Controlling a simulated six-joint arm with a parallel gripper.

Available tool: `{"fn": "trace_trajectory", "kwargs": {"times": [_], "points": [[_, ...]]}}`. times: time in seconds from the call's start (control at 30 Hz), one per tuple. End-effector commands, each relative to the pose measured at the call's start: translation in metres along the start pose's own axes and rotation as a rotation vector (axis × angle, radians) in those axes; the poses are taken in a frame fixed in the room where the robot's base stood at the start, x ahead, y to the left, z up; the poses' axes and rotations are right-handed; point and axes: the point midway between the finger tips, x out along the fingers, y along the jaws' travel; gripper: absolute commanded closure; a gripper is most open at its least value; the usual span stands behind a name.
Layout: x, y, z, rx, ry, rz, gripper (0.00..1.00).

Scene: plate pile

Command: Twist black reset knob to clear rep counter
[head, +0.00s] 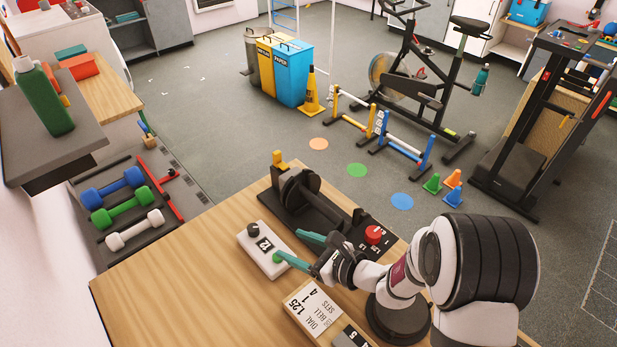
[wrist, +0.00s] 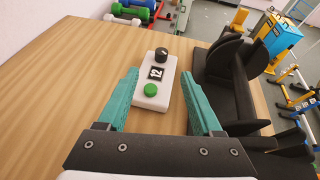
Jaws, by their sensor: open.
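The rep counter (head: 252,254) is a small white box on the wooden table, with a display reading 12. The black reset knob (head: 253,229) stands upright at its far end, and a green button (head: 277,258) is at the near end. In the wrist view the knob (wrist: 162,53) is at the top of the counter (wrist: 145,101), beyond the fingertips, with the green button (wrist: 151,89) closer to me. My gripper (head: 288,244) has teal fingers spread wide. In the wrist view the gripper (wrist: 158,72) shows a finger on either side of the counter, holding nothing. Its height above the table is unclear.
A black dumbbell cradle (wrist: 215,85) stands close right of the counter. A red button (head: 373,234) is on its base. A white printed sign (head: 313,308) lies near the front of the table. The table left of the counter is clear (head: 180,275).

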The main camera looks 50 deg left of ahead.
Motion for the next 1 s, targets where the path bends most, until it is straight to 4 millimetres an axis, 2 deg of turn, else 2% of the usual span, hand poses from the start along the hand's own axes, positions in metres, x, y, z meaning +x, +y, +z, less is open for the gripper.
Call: {"fn": "trace_trajectory", "kwargs": {"times": [0.07, 0.17, 0.4, 0.6, 0.8, 1.0], "points": [[0.011, 0.000, -0.008, 0.026, 0.004, -0.014, 0.33], [0.026, -0.001, -0.009, 0.030, 0.005, -0.017, 0.33], [0.097, -0.002, -0.009, 0.027, 0.003, -0.016, 0.33], [0.143, -0.004, -0.009, 0.029, 0.002, -0.019, 0.33], [0.163, -0.005, -0.009, 0.029, 0.003, -0.020, 0.33], [0.166, -0.005, -0.009, 0.030, 0.003, -0.020, 0.33]]}}
